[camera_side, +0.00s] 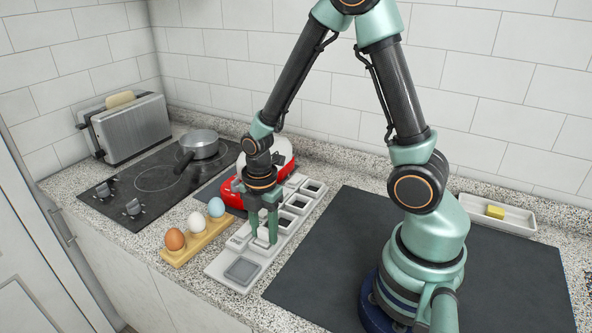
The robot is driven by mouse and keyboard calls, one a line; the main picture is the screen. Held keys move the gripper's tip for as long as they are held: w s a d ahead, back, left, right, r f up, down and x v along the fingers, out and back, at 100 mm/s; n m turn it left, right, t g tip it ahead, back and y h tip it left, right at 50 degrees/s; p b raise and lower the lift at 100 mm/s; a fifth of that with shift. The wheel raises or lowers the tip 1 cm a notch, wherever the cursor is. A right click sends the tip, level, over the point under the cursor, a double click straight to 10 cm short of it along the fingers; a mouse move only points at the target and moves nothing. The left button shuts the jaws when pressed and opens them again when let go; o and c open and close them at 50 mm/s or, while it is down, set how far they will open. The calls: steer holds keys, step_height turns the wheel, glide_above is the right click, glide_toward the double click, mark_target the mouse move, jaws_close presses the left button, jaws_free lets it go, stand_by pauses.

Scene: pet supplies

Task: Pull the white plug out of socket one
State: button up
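A pale power strip (219,271) lies slantwise on the counter, with several square sockets along it. A large grey square (242,271) is at its near end, and dark-centred sockets (297,204) run towards its far end. My gripper (264,241) points down over the near half of the strip, its two green fingers apart and low. A small white piece, which looks like the white plug (263,234), shows between the fingers at the strip. I cannot tell whether the fingers press on it. The fingers partly hide the plug and its socket.
A wooden rack (183,256) with brown, white and blue eggs stands left of the strip. A red appliance (233,197) is close behind my gripper. A black hob (126,199) with a pot (199,145) is further left. A dark mat (330,260) lies right.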

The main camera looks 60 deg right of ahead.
mark_target(264, 229)
jaws_close()
steer(key=shift+r, duration=2.35)
